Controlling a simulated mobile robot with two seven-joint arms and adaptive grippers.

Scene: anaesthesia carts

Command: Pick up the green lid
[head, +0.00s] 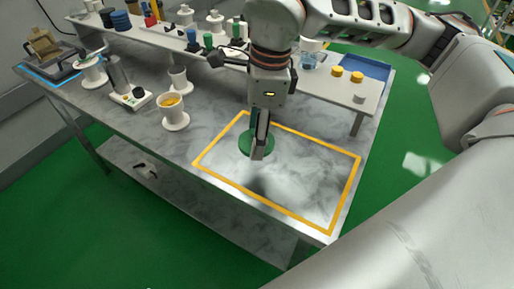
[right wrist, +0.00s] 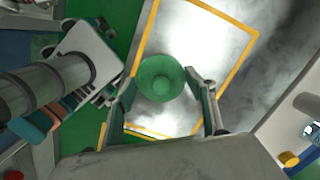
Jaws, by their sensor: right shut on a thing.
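The green lid (head: 246,143) is a round disc inside the yellow-outlined area of the marble table. In the right wrist view the lid (right wrist: 160,77) is seen face-on, with a raised round knob at its middle. My right gripper (head: 259,150) points down and is shut on the lid; its fingers hide part of it in the head view. In the right wrist view my right gripper (right wrist: 163,98) has a finger on each side of the lid. A dark blur lies on the table below the lid; I cannot tell how high the lid is. My left gripper is not in view.
A yellow outline (head: 275,203) marks a bare area at the table's front right. A white funnel-like cup (head: 173,114) with yellow contents stands to its left. A raised shelf (head: 320,84) behind holds bottles and yellow caps. A blue tray (head: 365,66) is at the back right.

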